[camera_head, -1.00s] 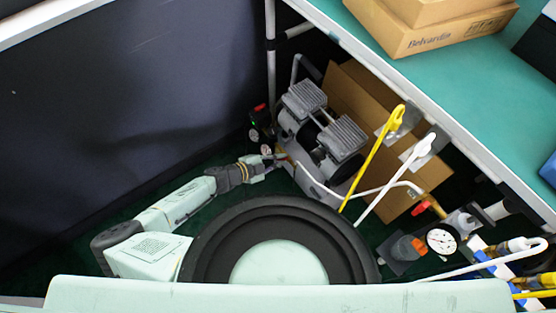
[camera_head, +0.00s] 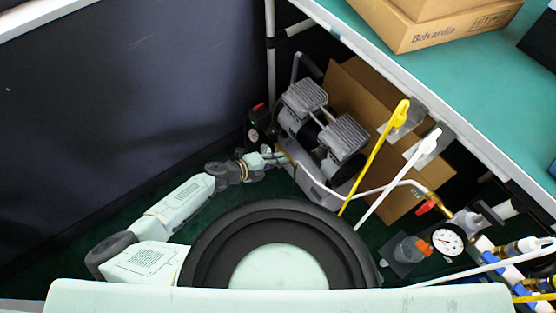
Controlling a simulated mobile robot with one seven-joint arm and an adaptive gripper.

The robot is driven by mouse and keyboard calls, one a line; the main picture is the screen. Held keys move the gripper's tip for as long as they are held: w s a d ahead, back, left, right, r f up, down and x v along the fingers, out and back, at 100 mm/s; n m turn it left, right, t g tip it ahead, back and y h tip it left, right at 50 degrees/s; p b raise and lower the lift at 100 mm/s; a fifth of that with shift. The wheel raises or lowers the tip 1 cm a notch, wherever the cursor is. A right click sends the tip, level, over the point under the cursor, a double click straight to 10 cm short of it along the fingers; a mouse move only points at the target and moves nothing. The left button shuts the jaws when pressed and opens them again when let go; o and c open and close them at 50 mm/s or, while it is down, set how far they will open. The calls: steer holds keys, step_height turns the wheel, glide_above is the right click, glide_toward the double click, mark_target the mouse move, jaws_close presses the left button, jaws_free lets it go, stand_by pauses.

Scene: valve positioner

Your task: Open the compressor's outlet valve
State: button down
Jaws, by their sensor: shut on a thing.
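The grey compressor (camera_head: 312,130) stands on the dark green floor under the bench, with its two finned heads facing up. My gripper (camera_head: 277,157) is at the compressor's lower left front, where the outlet fitting and the white hose begin. It is shut on the small outlet valve there. The fingers mostly cover the valve, so its handle angle cannot be made out. My arm reaches in from the lower left, low over the floor.
A red-topped switch unit with a small gauge (camera_head: 254,136) stands just left of the compressor. A cardboard box (camera_head: 355,95) is behind it. Yellow (camera_head: 373,157) and white (camera_head: 392,187) hoses cross on the right. A round gauge (camera_head: 448,239) and red-handled valve (camera_head: 427,206) are at lower right.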

steer(key=shift+m, duration=0.3)
stand_by(0.4)
steer(key=c, duration=1.7)
jaws_free()
steer(key=v, duration=1.2)
steer(key=shift+d+r, duration=0.1)
